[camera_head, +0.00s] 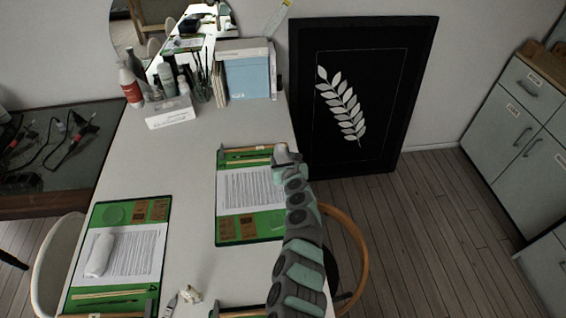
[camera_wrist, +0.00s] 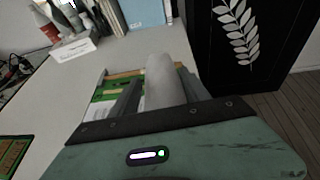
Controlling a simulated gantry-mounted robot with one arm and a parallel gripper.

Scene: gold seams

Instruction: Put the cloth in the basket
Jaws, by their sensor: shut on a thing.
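My gripper (camera_head: 284,158) is over the right edge of the far green mat on the table. In the wrist view my gripper (camera_wrist: 160,95) is shut on a pale grey roll (camera_wrist: 162,72), which looks like a rolled cloth and stands up between the fingers. Only a small pale part of it shows in the head view. A similar white rolled cloth (camera_head: 99,255) lies on the printed sheet of the near left mat. I cannot make out a basket in either view.
The far green mat (camera_head: 226,226) holds a printed sheet and brown cards. The near left mat (camera_head: 158,212) is similar. Bottles (camera_head: 131,86), a white box (camera_head: 170,113) and brushes stand at the back. A black leaf panel (camera_head: 385,130) stands beyond the table; a chair (camera_head: 350,245) is at right.

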